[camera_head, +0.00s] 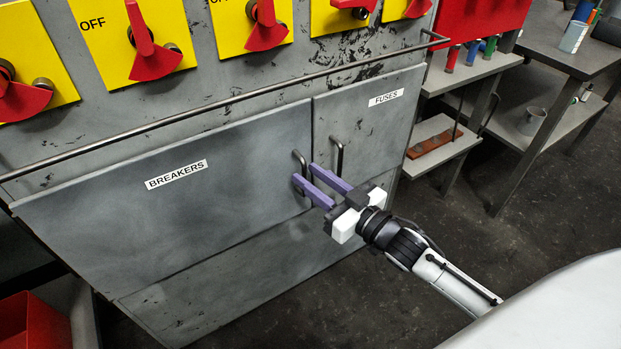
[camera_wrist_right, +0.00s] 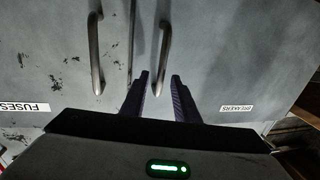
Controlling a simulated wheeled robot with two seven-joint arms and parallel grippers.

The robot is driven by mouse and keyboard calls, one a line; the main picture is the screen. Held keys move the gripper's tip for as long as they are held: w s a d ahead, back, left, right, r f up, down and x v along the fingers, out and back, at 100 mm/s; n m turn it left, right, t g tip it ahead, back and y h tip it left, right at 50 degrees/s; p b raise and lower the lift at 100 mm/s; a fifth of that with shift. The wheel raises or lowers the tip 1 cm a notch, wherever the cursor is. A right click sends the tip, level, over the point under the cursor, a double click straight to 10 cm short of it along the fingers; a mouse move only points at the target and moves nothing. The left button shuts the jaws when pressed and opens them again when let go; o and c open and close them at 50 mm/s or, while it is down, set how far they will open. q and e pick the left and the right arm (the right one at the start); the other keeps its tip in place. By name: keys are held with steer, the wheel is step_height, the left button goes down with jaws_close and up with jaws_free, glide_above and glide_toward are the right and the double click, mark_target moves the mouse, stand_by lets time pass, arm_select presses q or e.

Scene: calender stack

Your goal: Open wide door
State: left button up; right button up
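The wide door labelled BREAKERS (camera_head: 190,210) is shut on the grey cabinet. Its upright bar handle (camera_head: 299,158) is near the door's right edge, and the handle also shows in the right wrist view (camera_wrist_right: 164,40). My right gripper (camera_head: 305,174) has two purple fingers, apart, at this handle. In the right wrist view the handle's near end lies between the open fingers (camera_wrist_right: 160,78). I cannot tell whether a finger touches it. The fingers partly hide the handle's lower end in the head view. My left gripper is not in view.
The narrow FUSES door (camera_head: 365,125) is shut beside the wide door, its own handle (camera_head: 337,155) close to my right fingers. A long rail (camera_head: 210,103) runs above both doors, below yellow switch panels with red levers (camera_head: 152,55). A red bin (camera_head: 30,322) stands lower left. Shelves stand right.

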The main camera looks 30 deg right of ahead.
steer(key=shift+w+a, duration=0.15)
steer(key=shift+w, duration=0.15)
jaws_close()
steer(key=shift+s, duration=0.1)
